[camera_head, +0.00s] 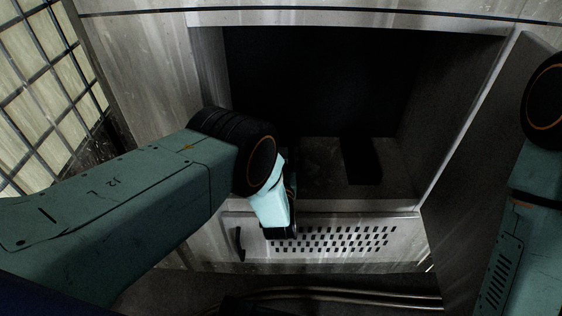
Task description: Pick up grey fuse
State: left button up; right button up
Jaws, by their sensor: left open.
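I cannot make out a grey fuse for certain. A dark, block-like shape (362,160) stands on the floor of the recess, right of my left arm; it is too dark to tell what it is. My left gripper (283,230) is small and dark at the end of the pale wrist link, at the front of the recess above the perforated panel. It is open, but its fingers are mostly hidden in shadow, and I see nothing held between them. My right arm shows at the right edge, but its gripper is out of view.
The open recess (310,85) in the grey column is very dark inside. Below it is a perforated panel (400,218) with a dark handle (239,243). An open door (480,150) bounds the right side. Cables (340,294) run below, and a gridded window (40,80) is at left.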

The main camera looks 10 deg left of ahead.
pick_arm(q)
jog(key=c, duration=1.3)
